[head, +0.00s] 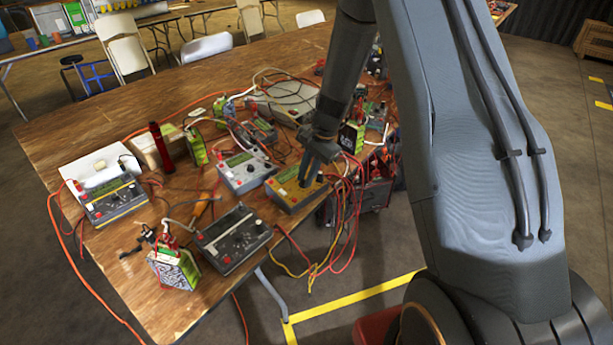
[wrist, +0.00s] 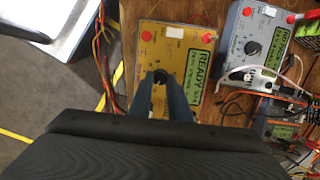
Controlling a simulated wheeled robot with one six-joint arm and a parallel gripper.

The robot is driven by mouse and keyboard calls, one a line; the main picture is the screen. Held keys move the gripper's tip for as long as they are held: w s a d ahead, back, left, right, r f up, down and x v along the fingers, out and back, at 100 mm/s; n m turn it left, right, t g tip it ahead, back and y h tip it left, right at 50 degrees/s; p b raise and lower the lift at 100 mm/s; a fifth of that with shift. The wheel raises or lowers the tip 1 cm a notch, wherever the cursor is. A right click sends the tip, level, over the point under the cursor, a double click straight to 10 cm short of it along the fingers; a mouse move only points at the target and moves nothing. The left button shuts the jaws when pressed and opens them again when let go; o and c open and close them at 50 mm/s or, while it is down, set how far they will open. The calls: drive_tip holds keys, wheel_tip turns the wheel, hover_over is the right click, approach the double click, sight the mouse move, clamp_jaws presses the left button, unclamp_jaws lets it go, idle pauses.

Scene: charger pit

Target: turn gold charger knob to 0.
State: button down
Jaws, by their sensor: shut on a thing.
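The gold charger (head: 291,199) lies on the wooden table near its right edge in the head view. In the wrist view the gold charger (wrist: 152,54) fills the middle, with red posts, a white label and a green display (wrist: 202,70) that reads "READY". My gripper (head: 306,182) reaches down onto its face. In the wrist view my gripper (wrist: 160,79) is shut on the dark charger knob (wrist: 160,74). The fingers hide most of the knob, so its pointer and setting cannot be read.
A grey charger (head: 244,172) stands beside the gold one, and a black charger (head: 232,238) stands nearer the front. Green battery packs (head: 175,270) and loose wires crowd the table. Red and yellow cables (head: 330,240) hang over its edge. Floor to the right is open.

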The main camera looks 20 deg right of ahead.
sight(313, 186)
drive_tip(key=c, duration=1.7)
unclamp_jaws()
drive_tip(key=shift+o, duration=0.2)
drive_tip(key=b+v, duration=0.1)
drive_tip(key=v, duration=0.6)
drive_tip(key=shift+r+b, duration=0.3)
drive_tip(key=shift+r, duration=0.1)
drive_tip(key=shift+s, duration=0.1)
drive_tip(key=s+a+r+n+h, duration=0.1)
drive_tip(key=s+n, duration=0.5)
drive_tip(key=s, duration=0.6)
drive_tip(key=s+a+r+n+h, duration=0.1)
drive_tip(key=s+r+n, duration=0.3)
drive_tip(key=s, duration=0.9)
drive_tip(key=shift+a+r+n+h, duration=0.25)
drive_tip(key=shift+n+h, duration=0.35)
drive_tip(key=shift+n, duration=0.6)
